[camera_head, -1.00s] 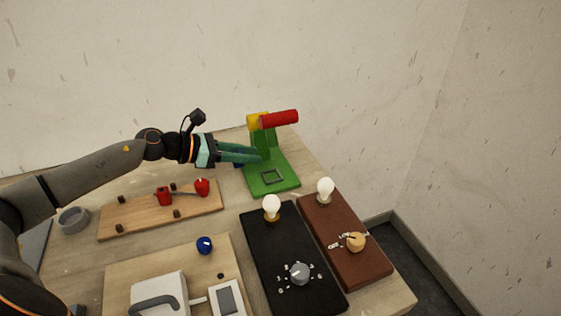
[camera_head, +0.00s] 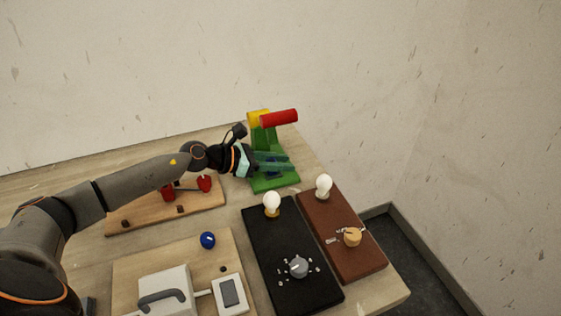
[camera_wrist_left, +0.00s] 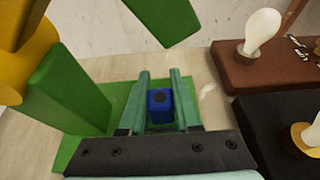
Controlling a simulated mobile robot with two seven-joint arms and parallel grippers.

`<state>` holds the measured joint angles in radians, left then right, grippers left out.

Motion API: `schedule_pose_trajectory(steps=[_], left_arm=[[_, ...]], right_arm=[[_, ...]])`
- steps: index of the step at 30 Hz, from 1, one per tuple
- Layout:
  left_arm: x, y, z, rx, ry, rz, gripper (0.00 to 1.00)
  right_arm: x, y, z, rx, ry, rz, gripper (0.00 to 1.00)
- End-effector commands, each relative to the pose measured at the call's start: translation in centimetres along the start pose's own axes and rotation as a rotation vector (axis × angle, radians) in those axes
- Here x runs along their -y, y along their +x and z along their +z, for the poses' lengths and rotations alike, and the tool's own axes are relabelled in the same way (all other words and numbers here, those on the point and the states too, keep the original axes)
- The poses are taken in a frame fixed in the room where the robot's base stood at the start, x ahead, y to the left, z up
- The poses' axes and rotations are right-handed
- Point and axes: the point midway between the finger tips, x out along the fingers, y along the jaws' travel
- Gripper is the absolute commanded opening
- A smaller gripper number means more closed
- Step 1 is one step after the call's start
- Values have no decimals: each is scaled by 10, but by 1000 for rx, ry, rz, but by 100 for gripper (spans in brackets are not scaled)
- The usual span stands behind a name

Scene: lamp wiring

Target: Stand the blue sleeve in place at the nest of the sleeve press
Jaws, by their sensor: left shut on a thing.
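The sleeve press has a green base (camera_head: 262,185), a green upright, a yellow block (camera_head: 259,118) and a red handle (camera_head: 279,118). My left gripper (camera_head: 286,164) is over the press base and hides the square nest there. In the left wrist view the blue sleeve (camera_wrist_left: 160,105) is between the two green fingers of my left gripper (camera_wrist_left: 159,85). The fingers are shut on it. My right gripper is not in view.
Just right and in front of the press are a black board (camera_head: 287,246) and a brown board (camera_head: 340,240), each with a white bulb. A wooden board (camera_head: 140,212) with red parts lies under my left arm. A blue knob (camera_head: 208,240) is nearer.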

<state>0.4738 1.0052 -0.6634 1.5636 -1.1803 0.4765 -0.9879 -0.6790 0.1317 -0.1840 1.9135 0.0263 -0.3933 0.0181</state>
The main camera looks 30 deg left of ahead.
Motion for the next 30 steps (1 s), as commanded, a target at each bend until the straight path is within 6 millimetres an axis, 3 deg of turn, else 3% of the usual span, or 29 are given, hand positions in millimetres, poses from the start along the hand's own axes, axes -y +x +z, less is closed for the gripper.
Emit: schedule_pose_trajectory(steps=[3,4,12,23,30], left_arm=[[0,2,-4,0,0,0,0],[0,1,-4,0,0,0,32],[0,1,-3,-1,0,0,61],[0,-3,0,-2,0,1,61],[-1,-42,-5,-7,0,2,61]], right_arm=[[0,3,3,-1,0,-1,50],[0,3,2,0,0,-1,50],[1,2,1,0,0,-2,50],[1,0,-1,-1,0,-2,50],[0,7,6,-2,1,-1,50]])
